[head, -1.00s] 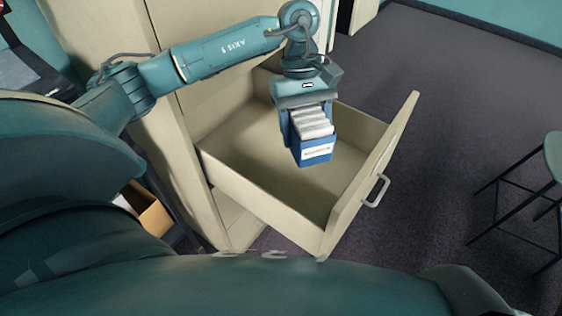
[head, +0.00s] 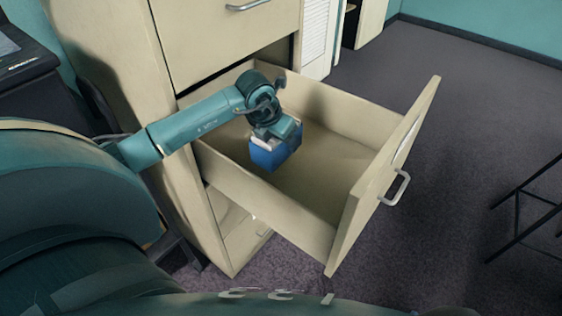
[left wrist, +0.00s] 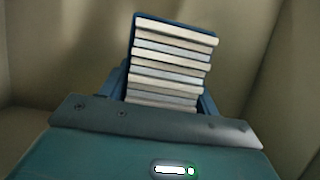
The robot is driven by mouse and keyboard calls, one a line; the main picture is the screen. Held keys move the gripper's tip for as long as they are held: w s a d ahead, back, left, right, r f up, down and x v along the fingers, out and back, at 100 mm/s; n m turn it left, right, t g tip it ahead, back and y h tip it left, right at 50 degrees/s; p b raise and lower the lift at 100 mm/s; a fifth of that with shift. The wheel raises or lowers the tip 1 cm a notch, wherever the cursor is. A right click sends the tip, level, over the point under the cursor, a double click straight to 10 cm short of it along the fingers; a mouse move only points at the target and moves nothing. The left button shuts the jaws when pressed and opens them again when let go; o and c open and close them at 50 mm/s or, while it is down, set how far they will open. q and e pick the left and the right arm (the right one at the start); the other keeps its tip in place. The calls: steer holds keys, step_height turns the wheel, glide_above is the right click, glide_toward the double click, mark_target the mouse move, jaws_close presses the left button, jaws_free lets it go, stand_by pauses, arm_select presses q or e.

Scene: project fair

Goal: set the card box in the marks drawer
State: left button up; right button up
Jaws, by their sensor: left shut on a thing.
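The card box (head: 270,154) is a small blue box. In the left wrist view the box (left wrist: 172,62) shows a stack of pale cards with blue edges. My left gripper (head: 279,138) is shut on it, inside the open drawer (head: 330,185) of the beige cabinet. The gripper also shows at the bottom of the left wrist view (left wrist: 165,98). The box is within the drawer walls, near the left wall. I cannot tell whether it touches the drawer floor. My right gripper is not in view.
The beige cabinet (head: 217,35) stands behind the drawer, with a closed drawer above. The drawer front with its handle (head: 396,188) sticks out to the right. Dark legs of a stool (head: 520,215) stand at the right. The rest of the drawer floor and the carpet (head: 455,130) are clear.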

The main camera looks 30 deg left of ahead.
mark_target(277, 141)
arm_select(q)
steer(key=shift+f, duration=4)
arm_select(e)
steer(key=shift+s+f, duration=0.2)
arm_select(q)
steer(key=shift+f, duration=0.1)
steer(key=o, duration=1.2)
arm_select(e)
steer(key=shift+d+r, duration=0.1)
arm_select(q)
steer(key=v, duration=1.1)
steer(key=shift+w+p, duration=0.1)
steer(key=shift+p, duration=0.2)
steer(key=shift+s+r, duration=0.25)
steer(key=shift+r, duration=0.35)
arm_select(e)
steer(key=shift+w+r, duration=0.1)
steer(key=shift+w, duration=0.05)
arm_select(q)
steer(key=shift+d, duration=0.15)
